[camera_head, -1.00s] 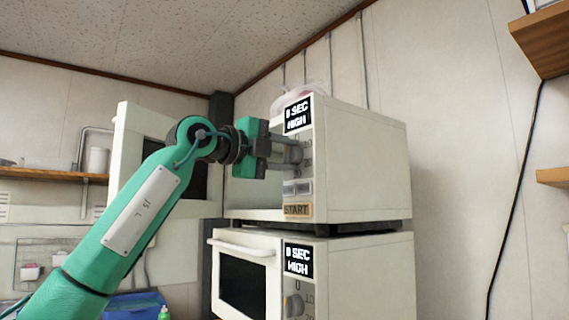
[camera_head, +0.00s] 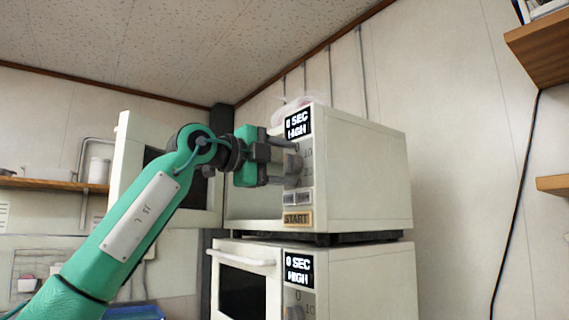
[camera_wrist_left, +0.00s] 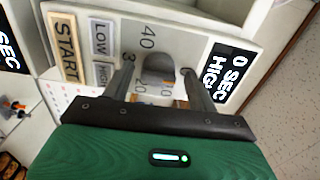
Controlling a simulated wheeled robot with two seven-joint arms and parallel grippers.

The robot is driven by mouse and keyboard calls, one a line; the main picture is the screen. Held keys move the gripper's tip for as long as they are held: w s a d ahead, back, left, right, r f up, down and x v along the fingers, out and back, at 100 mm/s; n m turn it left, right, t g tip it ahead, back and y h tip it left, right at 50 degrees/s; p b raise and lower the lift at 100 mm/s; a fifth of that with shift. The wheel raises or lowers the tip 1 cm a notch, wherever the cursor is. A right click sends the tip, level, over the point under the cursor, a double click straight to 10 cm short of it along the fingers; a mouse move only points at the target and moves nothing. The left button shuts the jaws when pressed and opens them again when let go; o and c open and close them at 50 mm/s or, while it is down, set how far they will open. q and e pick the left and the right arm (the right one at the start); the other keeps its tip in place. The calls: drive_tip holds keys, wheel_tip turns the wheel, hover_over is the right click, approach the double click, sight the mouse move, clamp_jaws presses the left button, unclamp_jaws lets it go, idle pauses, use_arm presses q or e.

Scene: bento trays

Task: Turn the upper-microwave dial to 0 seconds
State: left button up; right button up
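The upper microwave (camera_head: 360,165) stands on top of the lower one, its door (camera_head: 122,150) swung open to the left. Its display (camera_head: 297,123) reads "0 SEC HIGH". The grey upper dial (camera_head: 293,166) is below the display, and it also shows in the left wrist view (camera_wrist_left: 158,68). My left gripper (camera_head: 284,160) is in front of the dial. In the left wrist view my left gripper (camera_wrist_left: 158,80) is open, its fingers on either side of the dial with gaps visible. Whether the fingertips touch the panel I cannot tell. My right gripper is out of view.
Below the dial are grey buttons and a START button (camera_head: 297,219). The lower microwave (camera_head: 365,280) also displays "0 SEC HIGH". Wooden shelves (camera_head: 540,45) are on the right wall, another (camera_head: 50,184) at the left.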

use_arm(q)
drive_tip(key=shift+f, duration=0.1)
drive_tip(key=shift+s+a, duration=0.1)
drive_tip(key=shift+s, duration=0.05)
drive_tip(key=b+v, duration=0.2)
drive_tip(key=v, duration=0.2)
drive_tip(key=shift+s+a+f, duration=0.1)
drive_tip(key=shift+a+f, duration=0.05)
drive_tip(key=shift+a, duration=0.15)
drive_tip(key=b, duration=0.2)
approach(286, 165)
drive_tip(key=shift+r+v, duration=0.1)
drive_tip(key=shift+v, duration=1)
drive_tip(key=shift+r+v, duration=0.15)
drive_tip(key=shift+v, duration=0.9)
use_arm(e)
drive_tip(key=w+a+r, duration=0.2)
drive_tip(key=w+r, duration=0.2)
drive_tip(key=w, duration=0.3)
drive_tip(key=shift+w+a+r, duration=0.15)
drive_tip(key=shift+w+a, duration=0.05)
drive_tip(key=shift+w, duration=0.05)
